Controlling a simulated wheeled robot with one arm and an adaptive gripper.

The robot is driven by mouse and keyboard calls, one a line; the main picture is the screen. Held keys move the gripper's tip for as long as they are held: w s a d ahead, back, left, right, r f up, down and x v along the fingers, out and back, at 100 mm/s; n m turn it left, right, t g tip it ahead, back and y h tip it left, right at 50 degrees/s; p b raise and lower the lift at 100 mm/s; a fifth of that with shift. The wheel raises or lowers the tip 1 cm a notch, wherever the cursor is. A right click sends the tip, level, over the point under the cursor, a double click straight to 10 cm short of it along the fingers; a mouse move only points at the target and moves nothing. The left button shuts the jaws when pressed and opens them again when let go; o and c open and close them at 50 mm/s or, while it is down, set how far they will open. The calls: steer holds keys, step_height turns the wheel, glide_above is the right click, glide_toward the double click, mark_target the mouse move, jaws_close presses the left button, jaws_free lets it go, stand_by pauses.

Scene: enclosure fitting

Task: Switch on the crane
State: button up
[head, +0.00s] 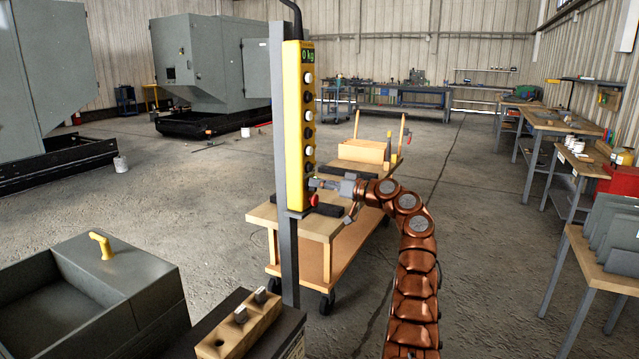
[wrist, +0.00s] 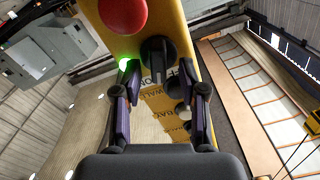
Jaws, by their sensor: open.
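The yellow crane pendant (head: 294,130) hangs upright against a grey post, with a column of black and white buttons and a lit green display (head: 308,56) reading "0 kg". A red button (head: 314,199) is near its lower end; it also shows in the wrist view (wrist: 123,12). Below it in the wrist view are a black rotary switch (wrist: 157,58) and a lit green lamp (wrist: 125,64), partly hidden by the left finger. My gripper (head: 316,184) is at the pendant's lower face. Its open fingers (wrist: 158,85) stand either side of the switch's line; I cannot tell if they touch.
The grey post (head: 289,255) stands beside a wooden cart (head: 345,260). A grey box with a yellow handle (head: 101,245) and a wooden block with holes (head: 238,325) are at front left. Workbenches (head: 545,120) line the right. Floor between is open.

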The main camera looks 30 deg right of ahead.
steer(key=shift+w, duration=0.15)
steer(key=shift+c, duration=0.4)
jaws_close()
steer(key=shift+f+b, duration=0.2)
steer(key=shift+b, duration=0.35)
steer(key=m+b, duration=0.2)
steer(key=b, duration=0.1)
